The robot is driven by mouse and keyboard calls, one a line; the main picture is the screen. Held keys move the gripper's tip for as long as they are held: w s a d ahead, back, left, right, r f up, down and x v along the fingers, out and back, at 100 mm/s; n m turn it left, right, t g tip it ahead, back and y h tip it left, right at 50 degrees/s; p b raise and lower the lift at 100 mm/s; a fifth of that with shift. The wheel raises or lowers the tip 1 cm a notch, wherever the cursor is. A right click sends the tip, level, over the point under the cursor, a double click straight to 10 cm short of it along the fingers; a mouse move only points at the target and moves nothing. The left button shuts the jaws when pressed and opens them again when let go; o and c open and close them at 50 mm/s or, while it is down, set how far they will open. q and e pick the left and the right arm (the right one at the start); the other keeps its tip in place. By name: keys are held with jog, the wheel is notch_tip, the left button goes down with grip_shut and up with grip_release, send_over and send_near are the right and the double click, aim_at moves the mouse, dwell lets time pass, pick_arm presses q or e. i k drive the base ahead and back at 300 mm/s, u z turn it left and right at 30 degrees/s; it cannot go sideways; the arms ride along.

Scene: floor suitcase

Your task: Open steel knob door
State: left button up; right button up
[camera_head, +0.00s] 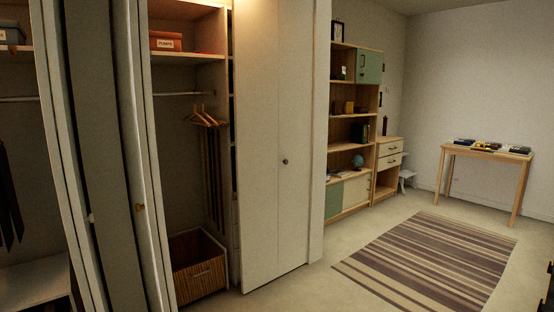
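The knob sits on the right panel. Further left, a folded white door (142,130) with a brass-coloured knob (139,207) stands out from the closet, beside a grey-looking panel (95,140). Neither of my grippers is in view.
The open closet part holds a wicker basket (198,270), hangers (205,116) and a red box (165,41). A shelf unit (350,130), a striped rug (430,262) and a wooden table (487,152) stand or lie to the right. The floor before the door looks clear.

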aim_at(295, 17)
jog(key=z, duration=0.4)
jog(key=i, duration=3.2)
jog(key=u, duration=0.5)
